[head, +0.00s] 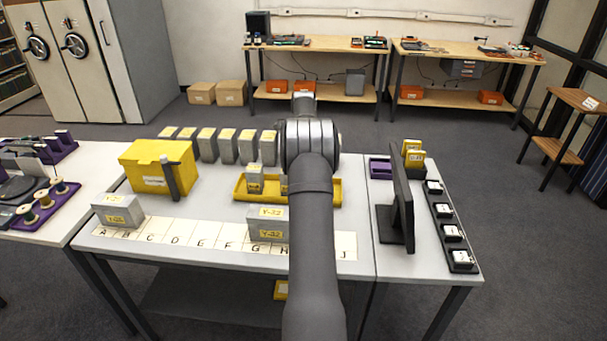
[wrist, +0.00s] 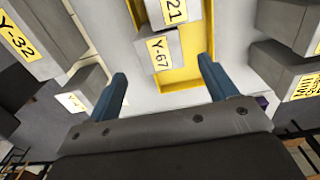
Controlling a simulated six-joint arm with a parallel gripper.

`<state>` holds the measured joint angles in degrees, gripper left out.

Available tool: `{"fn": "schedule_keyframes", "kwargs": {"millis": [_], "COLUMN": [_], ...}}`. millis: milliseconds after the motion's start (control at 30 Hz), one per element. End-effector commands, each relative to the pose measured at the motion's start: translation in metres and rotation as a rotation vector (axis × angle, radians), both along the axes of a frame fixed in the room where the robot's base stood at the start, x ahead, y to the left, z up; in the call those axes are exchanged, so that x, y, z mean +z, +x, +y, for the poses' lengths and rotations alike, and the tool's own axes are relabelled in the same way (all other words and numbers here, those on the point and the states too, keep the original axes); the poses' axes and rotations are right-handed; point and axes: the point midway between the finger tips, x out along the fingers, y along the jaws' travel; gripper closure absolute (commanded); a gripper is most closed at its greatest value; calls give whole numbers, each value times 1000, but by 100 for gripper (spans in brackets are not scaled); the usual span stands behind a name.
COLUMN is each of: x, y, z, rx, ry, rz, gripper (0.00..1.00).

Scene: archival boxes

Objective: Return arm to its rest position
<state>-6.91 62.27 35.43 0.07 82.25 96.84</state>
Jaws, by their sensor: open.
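My gripper (wrist: 163,72) is open in the wrist view, its two blue fingers spread wide with nothing held between them. Beyond the fingertips are a grey archival box labelled Y-67 (wrist: 180,48) and another box whose label ends in 21 (wrist: 177,10), both at the yellow tray (wrist: 196,78). In the head view my dark arm (head: 313,215) reaches forward over the table and hides the gripper and part of the yellow tray (head: 330,190). A grey box (head: 254,178) stands in the tray's left part.
A Y-32 box (head: 268,224) stands on the lettered strip (head: 190,232), and another grey box (head: 118,210) at its left end. A yellow bin (head: 150,170), a row of grey boxes (head: 207,146) and a dark upright screen (head: 402,195) flank the arm. The strip's middle is clear.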

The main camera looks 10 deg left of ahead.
Motion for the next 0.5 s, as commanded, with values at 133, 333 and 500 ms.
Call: {"fn": "schedule_keyframes", "kwargs": {"millis": [133, 333, 500], "x": [17, 21, 21], "y": [0, 0, 0], "z": [0, 0, 0], "rx": [0, 0, 0], "ry": [0, 0, 0], "rz": [-1, 1, 0], "gripper": [22, 22, 22]}}
